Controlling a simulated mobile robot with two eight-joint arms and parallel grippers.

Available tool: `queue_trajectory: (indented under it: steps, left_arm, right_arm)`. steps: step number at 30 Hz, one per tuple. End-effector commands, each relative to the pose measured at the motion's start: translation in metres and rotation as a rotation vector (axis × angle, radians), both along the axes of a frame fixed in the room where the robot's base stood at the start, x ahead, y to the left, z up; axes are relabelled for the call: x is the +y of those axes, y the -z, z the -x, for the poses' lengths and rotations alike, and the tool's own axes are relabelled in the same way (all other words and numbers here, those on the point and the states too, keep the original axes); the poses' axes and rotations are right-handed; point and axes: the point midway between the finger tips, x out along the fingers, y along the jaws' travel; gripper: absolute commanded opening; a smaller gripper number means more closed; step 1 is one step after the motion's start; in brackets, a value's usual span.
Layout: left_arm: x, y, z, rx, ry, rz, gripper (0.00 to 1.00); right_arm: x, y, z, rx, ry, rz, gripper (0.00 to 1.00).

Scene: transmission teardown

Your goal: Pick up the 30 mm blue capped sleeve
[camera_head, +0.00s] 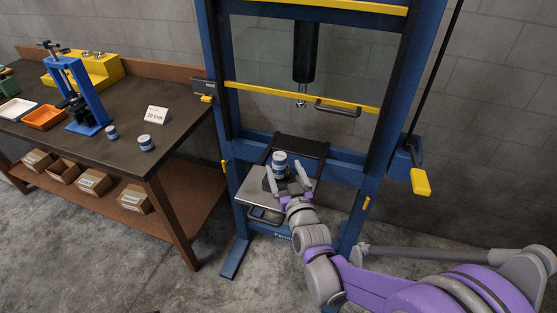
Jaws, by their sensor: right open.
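A small blue-and-white capped cylinder (279,159) stands upright on the bed of the blue press. My right gripper (286,180) is open, with its fingers reaching toward this cylinder from the front. One finger is on each side of its lower part; I cannot tell whether they touch it. Two similar blue-and-white cylinders stand on the workbench, one at the front edge (146,143) and a smaller-looking one (112,132) to its left. A white card (156,115) behind them seems to read 30 mm. My left gripper is not in view.
The press frame (220,110) has yellow bars, a black ram (305,50) above the bed (250,190) and a yellow-handled lever (420,181). The workbench (180,100) holds a small blue press (88,95), an orange tray (44,117) and a white tray (15,109). Cardboard boxes sit below.

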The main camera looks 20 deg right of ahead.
Motion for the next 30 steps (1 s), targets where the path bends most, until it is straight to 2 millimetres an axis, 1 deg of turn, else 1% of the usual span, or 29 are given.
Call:
queue_trajectory:
  steps: [5, 12, 14, 17, 23, 24, 26, 30]
  left_arm:
    - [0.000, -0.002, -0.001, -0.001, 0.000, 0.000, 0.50]
    - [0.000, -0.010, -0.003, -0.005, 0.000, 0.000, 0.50]
    - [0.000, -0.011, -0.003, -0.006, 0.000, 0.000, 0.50]
    - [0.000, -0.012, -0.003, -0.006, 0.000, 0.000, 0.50]
    - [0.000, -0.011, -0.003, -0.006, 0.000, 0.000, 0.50]
    - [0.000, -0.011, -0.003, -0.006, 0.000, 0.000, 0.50]
    - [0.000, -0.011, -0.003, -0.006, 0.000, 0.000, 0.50]
    - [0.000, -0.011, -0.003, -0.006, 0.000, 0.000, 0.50]
  right_arm:
    - [0.000, 0.000, -0.013, 0.000, 0.000, 0.000, 0.89]
    - [0.001, 0.001, -0.049, 0.000, 0.000, 0.000, 0.89]
    - [0.001, 0.001, -0.055, 0.000, 0.000, 0.000, 0.89]
    - [0.001, 0.001, -0.059, 0.001, 0.000, 0.000, 0.89]
    - [0.001, 0.002, -0.060, 0.001, 0.000, 0.000, 0.89]
    - [0.001, 0.002, -0.059, 0.001, 0.000, 0.000, 0.82]
    - [0.001, 0.002, -0.059, 0.001, 0.000, 0.000, 0.71]
    - [0.001, 0.002, -0.059, 0.001, 0.000, 0.000, 0.46]
